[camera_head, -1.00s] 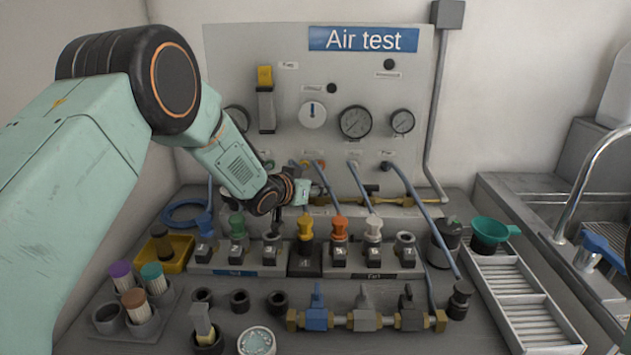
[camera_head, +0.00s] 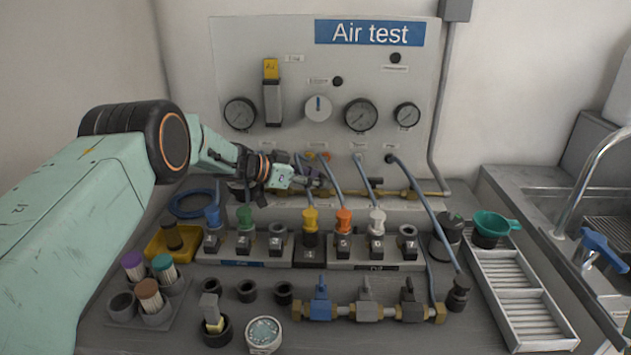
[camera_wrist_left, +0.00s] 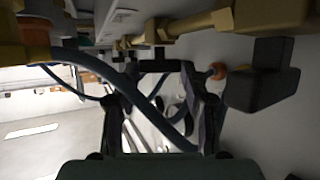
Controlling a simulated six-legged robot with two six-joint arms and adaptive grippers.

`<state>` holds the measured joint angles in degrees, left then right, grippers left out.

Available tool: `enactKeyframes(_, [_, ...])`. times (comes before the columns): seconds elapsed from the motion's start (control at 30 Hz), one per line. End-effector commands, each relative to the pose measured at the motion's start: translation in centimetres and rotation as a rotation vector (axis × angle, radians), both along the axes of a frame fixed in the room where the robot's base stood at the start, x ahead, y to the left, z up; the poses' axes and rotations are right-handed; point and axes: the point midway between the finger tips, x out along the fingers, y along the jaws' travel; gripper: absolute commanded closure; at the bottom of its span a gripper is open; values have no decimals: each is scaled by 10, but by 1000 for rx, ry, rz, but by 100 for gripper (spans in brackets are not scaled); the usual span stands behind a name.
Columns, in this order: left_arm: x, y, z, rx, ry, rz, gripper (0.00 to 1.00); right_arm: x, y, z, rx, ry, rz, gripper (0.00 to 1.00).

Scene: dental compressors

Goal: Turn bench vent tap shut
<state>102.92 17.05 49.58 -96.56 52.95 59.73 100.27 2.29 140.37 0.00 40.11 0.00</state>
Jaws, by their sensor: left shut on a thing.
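A brass pipe line (camera_head: 405,192) runs low along the foot of the back panel. A small tap with a dark handle (camera_head: 376,184) sits on it, to the right of my gripper. My left gripper (camera_head: 312,180) reaches in level from the left and is shut at the left part of this line, on what seems to be the tap handle there; its fingers hide most of it. In the left wrist view, the fingers (camera_wrist_left: 160,75) stand below the brass fittings (camera_wrist_left: 150,35), and a dark hose crosses in front. A black handle (camera_wrist_left: 262,78) shows right of them. My right gripper is not in view.
Blue hoses (camera_head: 425,212) hang from the panel close to my gripper. A row of coloured fittings (camera_head: 310,220) stands in front, below my arm. A brass manifold (camera_head: 340,312) with several taps lies nearer. A sink (camera_head: 560,210) is at the right.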

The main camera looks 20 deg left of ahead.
Motion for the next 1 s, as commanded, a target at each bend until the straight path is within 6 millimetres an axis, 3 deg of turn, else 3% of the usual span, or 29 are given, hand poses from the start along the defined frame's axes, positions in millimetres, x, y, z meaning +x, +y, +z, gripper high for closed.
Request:
enactKeyframes(0.33, [2,0,-1,1,-4,-88,86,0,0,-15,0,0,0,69])
enactKeyframes(0.97, [3,0,2,-1,-4,-110,87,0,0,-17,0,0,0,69])
enactKeyframes(1.0, [3,0,2,-1,-4,-110,52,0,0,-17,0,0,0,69])
